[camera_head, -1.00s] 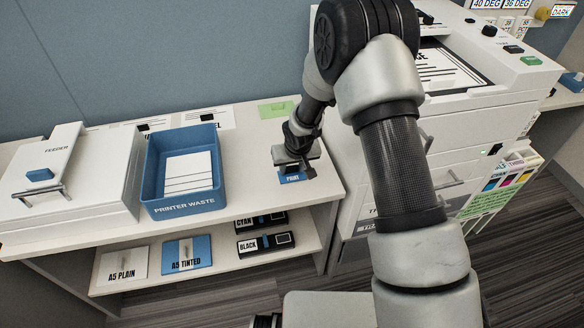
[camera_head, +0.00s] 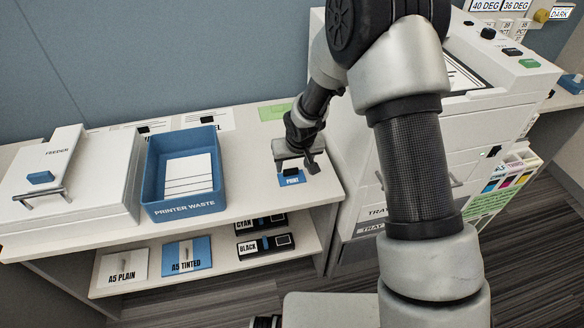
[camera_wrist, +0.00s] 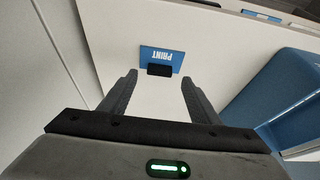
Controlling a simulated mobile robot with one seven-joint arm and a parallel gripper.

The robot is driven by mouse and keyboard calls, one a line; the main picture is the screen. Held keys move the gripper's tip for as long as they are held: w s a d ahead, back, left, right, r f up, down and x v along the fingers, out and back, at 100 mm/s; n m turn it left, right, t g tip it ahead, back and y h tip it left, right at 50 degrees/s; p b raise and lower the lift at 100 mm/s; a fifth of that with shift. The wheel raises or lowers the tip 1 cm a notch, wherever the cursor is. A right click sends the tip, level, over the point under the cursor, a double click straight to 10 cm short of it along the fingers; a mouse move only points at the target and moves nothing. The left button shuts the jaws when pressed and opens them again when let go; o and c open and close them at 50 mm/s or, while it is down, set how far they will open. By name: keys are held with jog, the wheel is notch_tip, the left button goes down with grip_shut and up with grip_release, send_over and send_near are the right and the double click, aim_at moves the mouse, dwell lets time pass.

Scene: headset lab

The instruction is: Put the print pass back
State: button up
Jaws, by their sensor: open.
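The print pass, a small blue card marked PRINT (camera_head: 292,179) with a black block on it, lies flat on the white counter near its front right corner. It also shows in the wrist view (camera_wrist: 165,56), beyond my fingertips. My gripper (camera_head: 298,166) hangs just above and behind the card in the head view. In the wrist view its two fingers (camera_wrist: 159,79) are spread, with nothing between them and a gap to the black block.
The blue printer waste bin (camera_head: 183,209) with paper stands to the left, next to the white feeder (camera_head: 75,185). A green patch (camera_head: 275,111) lies behind my gripper. The white printer (camera_head: 470,120) is close on the right. Toner boxes and A5 packs lie on the shelf below.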

jog(key=s+d+r+m, duration=0.1)
jog(key=s+d+r, duration=0.3)
jog(key=r, duration=0.4)
jog(key=s+d+r+h, duration=0.1)
jog(key=s+d+r, duration=0.2)
jog(key=r, duration=0.5)
jog(key=s+d+r+m, duration=0.1)
jog(key=s+d+r, duration=0.3)
jog(key=r, duration=0.4)
jog(key=s+d+r, duration=0.2)
jog(key=s+r, duration=0.2)
jog(key=s, duration=0.5)
jog(key=s+d+r+m+t, duration=0.1)
jog(key=s+d+r, duration=0.2)
jog(key=s, duration=0.6)
jog(key=shift+s+d+r, duration=0.15)
jog(key=shift+s+r, duration=0.15)
jog(key=shift+r, duration=0.3)
jog(key=shift+r+p, duration=0.15)
jog(key=shift+p, duration=0.2)
notch_tip(320, 180, up, 9)
jog(key=p, duration=0.9)
